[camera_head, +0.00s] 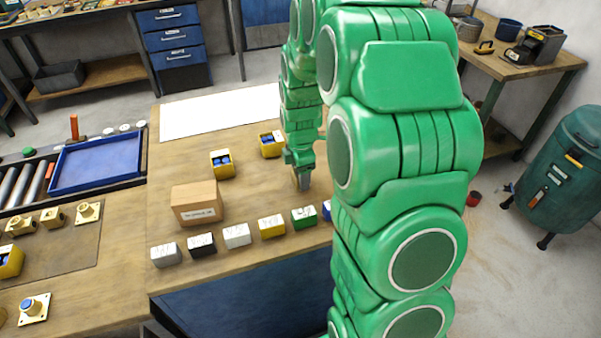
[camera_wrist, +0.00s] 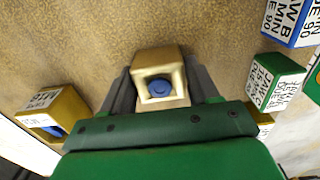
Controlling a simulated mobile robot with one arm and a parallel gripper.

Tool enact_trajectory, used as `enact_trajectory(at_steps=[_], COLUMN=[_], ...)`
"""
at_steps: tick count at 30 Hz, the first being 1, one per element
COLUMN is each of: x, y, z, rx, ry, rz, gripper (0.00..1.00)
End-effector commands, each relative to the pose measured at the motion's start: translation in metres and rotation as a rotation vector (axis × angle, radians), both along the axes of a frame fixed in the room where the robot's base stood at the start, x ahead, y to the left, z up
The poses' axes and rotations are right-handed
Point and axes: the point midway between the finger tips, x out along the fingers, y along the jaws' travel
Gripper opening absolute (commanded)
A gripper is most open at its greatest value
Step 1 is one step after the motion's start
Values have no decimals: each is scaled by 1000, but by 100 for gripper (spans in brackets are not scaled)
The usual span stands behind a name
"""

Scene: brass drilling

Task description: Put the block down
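In the wrist view, a beige-yellow block (camera_wrist: 157,62) with a round blue face sits between the two grey fingers of my gripper (camera_wrist: 160,84). The fingers lie along its two sides and appear closed on it. In the head view, my gripper (camera_head: 302,182) points down low over the wooden table (camera_head: 236,195), right of the cardboard box. The block is mostly hidden there by the fingers and arm. I cannot tell whether the block touches the table.
A cardboard box (camera_head: 197,203) stands left of my gripper. A row of labelled blocks, including a yellow one (camera_head: 271,227) and a green one (camera_head: 303,217), lines the front edge. Two yellow blocks with blue inserts (camera_head: 222,163) (camera_head: 270,145) and a white sheet (camera_head: 220,110) are behind.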

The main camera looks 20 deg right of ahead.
Motion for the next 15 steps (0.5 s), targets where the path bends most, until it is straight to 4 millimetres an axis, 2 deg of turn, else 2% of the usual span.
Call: enact_trajectory(at_steps=[1,4,15], x=[0,0,0], y=[0,0,0], z=[0,0,4], rx=[0,0,-1], ry=[0,0,0], rz=[0,0,0], gripper=[68,83,83])
